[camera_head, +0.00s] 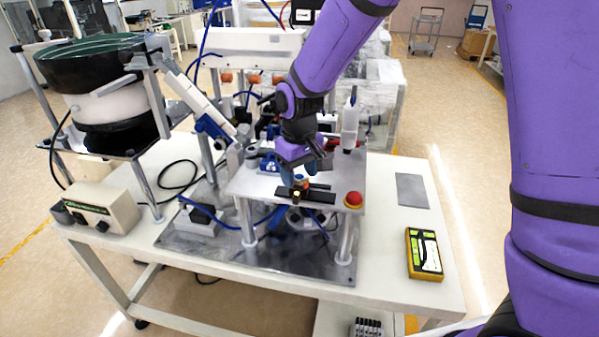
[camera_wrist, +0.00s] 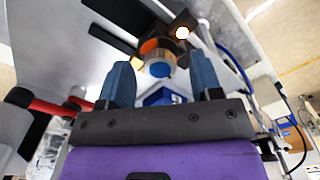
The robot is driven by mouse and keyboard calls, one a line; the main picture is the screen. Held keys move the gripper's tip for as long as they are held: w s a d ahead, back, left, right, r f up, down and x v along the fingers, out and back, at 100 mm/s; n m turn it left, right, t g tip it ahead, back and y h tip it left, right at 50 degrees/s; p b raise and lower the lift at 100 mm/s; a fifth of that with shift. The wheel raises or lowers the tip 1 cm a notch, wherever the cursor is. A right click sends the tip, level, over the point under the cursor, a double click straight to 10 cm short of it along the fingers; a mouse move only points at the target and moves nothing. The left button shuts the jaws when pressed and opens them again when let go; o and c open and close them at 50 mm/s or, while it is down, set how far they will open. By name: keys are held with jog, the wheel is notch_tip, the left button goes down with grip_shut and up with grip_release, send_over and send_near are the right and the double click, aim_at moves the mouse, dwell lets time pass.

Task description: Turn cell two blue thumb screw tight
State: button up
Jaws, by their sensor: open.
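My gripper (camera_head: 300,166) hangs over the small raised plate (camera_head: 250,187) of the bench machine, pointing down. In the wrist view its two blue fingers (camera_wrist: 162,82) stand apart with a gap between them. A round blue knob (camera_wrist: 160,70), perhaps the thumb screw, shows between and just beyond the fingertips, beside a brass and orange cylindrical part (camera_wrist: 152,48). Contact with either finger is not visible. A blue block (camera_wrist: 162,97) lies nearer, between the fingers. In the head view my gripper hides most of this spot. I cannot read which cell it is.
A red push button (camera_head: 353,199) sits at the plate's front right corner. A black bowl feeder (camera_head: 90,62) stands left, above a control box (camera_head: 100,207). A yellow meter (camera_head: 424,254) lies on the right of the table (camera_head: 390,275), with free room around it.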

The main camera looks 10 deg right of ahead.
jog(key=shift+f, duration=0.1)
jog(key=c, duration=0.9)
jog(key=shift+m, duration=0.3)
jog(key=m, duration=0.4)
jog(key=shift+m, duration=1.8)
jog(key=o, duration=0.9)
